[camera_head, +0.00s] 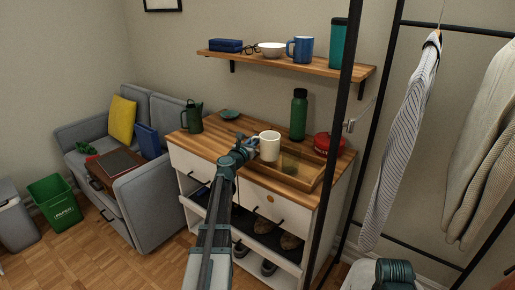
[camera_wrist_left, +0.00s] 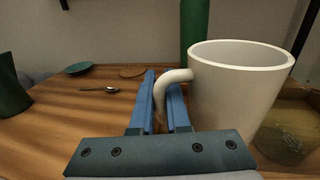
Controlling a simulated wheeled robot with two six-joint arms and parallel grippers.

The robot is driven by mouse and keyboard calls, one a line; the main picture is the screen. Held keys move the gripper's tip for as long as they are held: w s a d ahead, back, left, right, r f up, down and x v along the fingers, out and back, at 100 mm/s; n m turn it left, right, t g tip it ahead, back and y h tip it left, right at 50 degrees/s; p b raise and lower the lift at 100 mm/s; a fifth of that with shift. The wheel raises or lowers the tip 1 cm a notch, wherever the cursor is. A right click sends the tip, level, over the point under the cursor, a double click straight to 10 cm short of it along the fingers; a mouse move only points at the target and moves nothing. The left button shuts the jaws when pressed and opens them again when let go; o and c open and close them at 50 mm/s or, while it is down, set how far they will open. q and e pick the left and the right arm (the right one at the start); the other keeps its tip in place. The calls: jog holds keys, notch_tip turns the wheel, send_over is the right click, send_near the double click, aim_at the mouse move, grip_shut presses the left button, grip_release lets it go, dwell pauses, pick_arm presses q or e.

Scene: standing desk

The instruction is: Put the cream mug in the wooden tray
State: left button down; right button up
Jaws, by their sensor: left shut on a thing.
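The cream mug (camera_head: 270,146) is upright at the front left of the wooden tray in the head view. It fills the right half of the left wrist view (camera_wrist_left: 235,95). My left gripper (camera_head: 246,146) is shut on the mug's handle; its blue fingers (camera_wrist_left: 165,105) sit either side of the handle in the wrist view. The wooden tray (camera_head: 313,181) lies on the right part of the cabinet top. The mug's base is partly hidden, so I cannot tell if it touches the tray.
A green bottle (camera_head: 299,114) stands behind the tray, and a red pot (camera_head: 328,144) is at the right. A dark green jug (camera_head: 193,117), a small green dish (camera_head: 229,114) and a spoon (camera_wrist_left: 100,90) are at the left. A shelf (camera_head: 290,64) hangs above.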

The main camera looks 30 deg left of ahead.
pick_arm(q)
jog(key=shift+w, duration=0.45)
jog(key=shift+f+b, duration=1.75)
jog(key=shift+f, duration=0.1)
jog(key=shift+f, duration=0.15)
jog(key=c, duration=0.9)
grip_release()
jog(key=shift+r, duration=0.35)
jog(key=s+d, duration=0.1)
jog(key=s, duration=1.1)
jog(key=shift+d, duration=0.2)
jog(key=shift+s+f, duration=0.1)
jog(key=shift+f, duration=0.05)
